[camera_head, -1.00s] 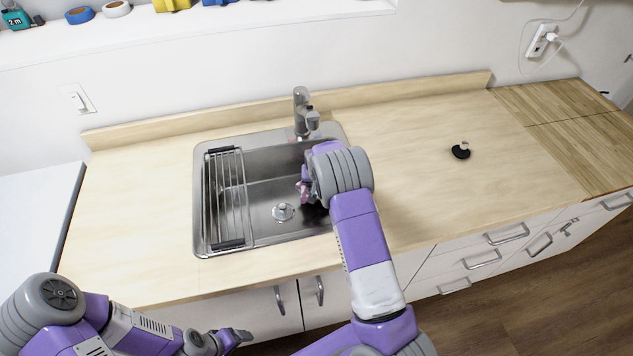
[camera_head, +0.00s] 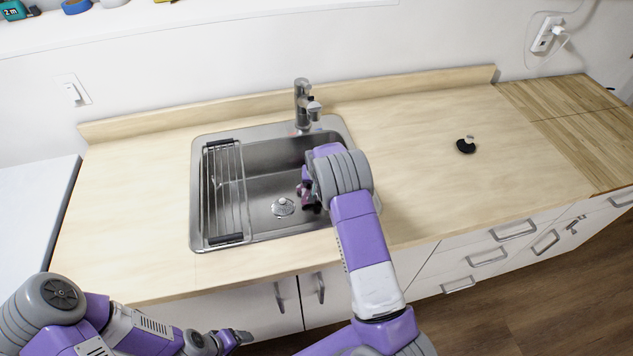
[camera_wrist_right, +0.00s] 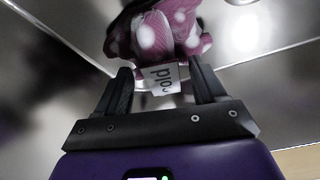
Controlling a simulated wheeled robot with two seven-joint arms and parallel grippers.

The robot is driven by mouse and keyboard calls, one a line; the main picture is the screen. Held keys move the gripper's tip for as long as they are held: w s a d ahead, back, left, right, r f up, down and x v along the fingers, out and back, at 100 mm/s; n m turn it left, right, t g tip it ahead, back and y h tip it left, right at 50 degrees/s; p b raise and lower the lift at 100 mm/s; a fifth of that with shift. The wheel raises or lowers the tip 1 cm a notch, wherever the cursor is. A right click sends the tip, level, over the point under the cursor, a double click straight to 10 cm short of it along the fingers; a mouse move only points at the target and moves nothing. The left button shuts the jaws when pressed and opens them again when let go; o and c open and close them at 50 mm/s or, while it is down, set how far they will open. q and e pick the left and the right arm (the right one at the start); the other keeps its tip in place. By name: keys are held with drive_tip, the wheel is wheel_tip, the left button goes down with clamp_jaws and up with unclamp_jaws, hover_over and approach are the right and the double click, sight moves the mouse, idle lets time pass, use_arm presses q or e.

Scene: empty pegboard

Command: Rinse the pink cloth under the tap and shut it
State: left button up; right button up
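In the head view the cloth (camera_head: 306,196) looks dark pink, over the right part of the steel sink (camera_head: 262,188), partly hidden by my right wrist. The grey tap (camera_head: 303,103) stands at the sink's back edge, behind my right gripper. I cannot make out a water stream. My left gripper (camera_head: 235,338) is low in front of the cabinets, away from the sink; its opening is unclear.
A wire drying rack (camera_head: 226,190) covers the sink's left side. A small black round item (camera_head: 466,146) lies on the right of the wooden counter (camera_head: 410,160). The counter on both sides of the sink is otherwise mostly clear. A wall rises behind it.

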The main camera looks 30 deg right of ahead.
drive_tip(key=shift+p+v, duration=0.45)
drive_tip(key=shift+v, duration=3.35)
